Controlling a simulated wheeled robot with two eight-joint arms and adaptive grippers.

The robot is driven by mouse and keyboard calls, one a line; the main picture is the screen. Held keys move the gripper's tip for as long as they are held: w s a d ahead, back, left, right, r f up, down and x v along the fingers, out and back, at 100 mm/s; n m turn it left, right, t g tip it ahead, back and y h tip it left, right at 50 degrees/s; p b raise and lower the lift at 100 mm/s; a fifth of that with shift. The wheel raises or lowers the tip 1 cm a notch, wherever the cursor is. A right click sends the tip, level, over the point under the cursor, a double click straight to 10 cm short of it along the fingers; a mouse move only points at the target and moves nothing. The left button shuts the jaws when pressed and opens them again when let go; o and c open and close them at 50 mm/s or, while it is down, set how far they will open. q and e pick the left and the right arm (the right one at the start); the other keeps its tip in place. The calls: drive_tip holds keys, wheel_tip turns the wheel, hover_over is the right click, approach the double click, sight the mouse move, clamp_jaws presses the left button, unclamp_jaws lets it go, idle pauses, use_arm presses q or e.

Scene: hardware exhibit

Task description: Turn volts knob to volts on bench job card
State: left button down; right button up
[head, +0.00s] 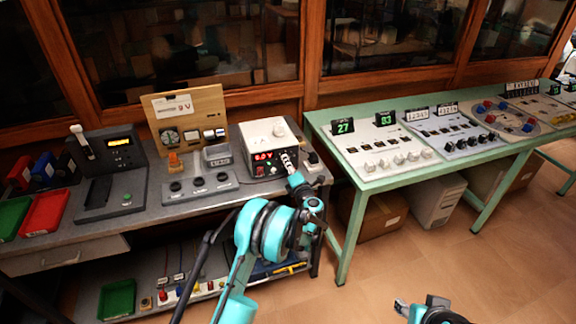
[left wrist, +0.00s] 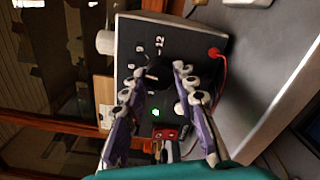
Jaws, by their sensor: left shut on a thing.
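The power supply (head: 262,133) is a white-topped box with a dark front, on the grey bench. Its red display (head: 263,156) seems to read 6.0 V. The bench job card (head: 172,107) on a wooden board seems to read 9 V. My left gripper (head: 291,165) is at the front of the supply, covering part of it. In the left wrist view, the left gripper (left wrist: 168,80) has its fingers on both sides of the dark volts knob (left wrist: 157,76), shut on it. Dial numbers including 12 show around the knob. My right gripper (head: 424,304) is partly visible at the bottom, away from the bench.
A control box with several black knobs (head: 199,185) stands left of the supply. A green table (head: 349,205) with display panels is to the right. In the left wrist view, a green light (left wrist: 155,112) and a red lead (left wrist: 215,54) are close to the fingers.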

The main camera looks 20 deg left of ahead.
use_arm(q)
drive_tip(key=m+b, duration=0.1)
drive_tip(key=m, duration=0.5)
drive_tip(key=shift+m, duration=0.3)
idle(0.4)
drive_tip(key=c, duration=1.2)
unclamp_jaws()
drive_tip(key=v, duration=1.2)
